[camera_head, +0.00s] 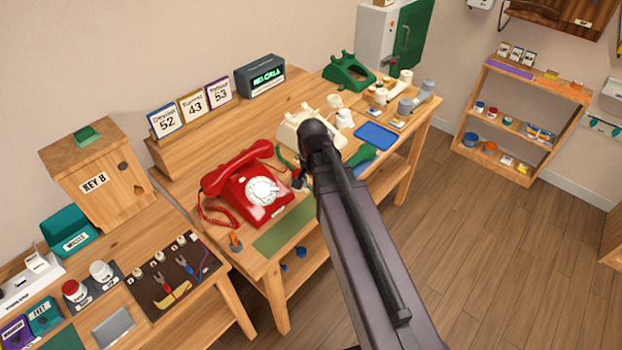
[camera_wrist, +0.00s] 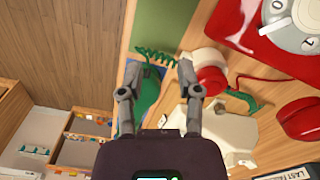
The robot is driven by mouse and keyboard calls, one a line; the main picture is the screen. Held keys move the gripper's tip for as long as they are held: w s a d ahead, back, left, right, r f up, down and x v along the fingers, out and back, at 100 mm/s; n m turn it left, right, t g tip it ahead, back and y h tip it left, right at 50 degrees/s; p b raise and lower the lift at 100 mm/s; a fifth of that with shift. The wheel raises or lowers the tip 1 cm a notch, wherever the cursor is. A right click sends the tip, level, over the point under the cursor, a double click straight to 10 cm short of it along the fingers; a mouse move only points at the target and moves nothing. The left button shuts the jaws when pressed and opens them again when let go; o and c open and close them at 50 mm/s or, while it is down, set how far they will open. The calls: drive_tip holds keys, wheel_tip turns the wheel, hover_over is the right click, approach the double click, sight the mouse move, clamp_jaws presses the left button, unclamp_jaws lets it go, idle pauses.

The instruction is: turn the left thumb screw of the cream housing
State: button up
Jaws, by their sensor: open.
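The cream housing (camera_head: 292,128) stands on the workbench behind the red phone, partly hidden by my arm. In the wrist view the cream housing (camera_wrist: 232,128) lies at the right, beside my right finger. Its thumb screws are too small or hidden to make out. My gripper (camera_wrist: 160,70) is open, fingers apart, with nothing held between them. Below the gap a green handset (camera_wrist: 148,92) and a green coiled cord show. A white piece with a red end (camera_wrist: 210,78) is close to the right fingertip. In the head view my gripper is mostly hidden behind my arm.
The red phone (camera_head: 262,190) stands left of the cream housing, with a green mat (camera_head: 285,230) in front. A blue tray (camera_head: 376,135) and a green phone base (camera_head: 348,72) are to the right and behind. Open floor lies right of the bench.

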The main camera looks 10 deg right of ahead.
drive_tip(key=s+f+n+b, duration=0.5)
drive_tip(key=s+f+n, duration=0.1)
drive_tip(key=n, duration=0.1)
drive_tip(key=shift+s, duration=0.35)
drive_tip(key=shift+d, duration=0.1)
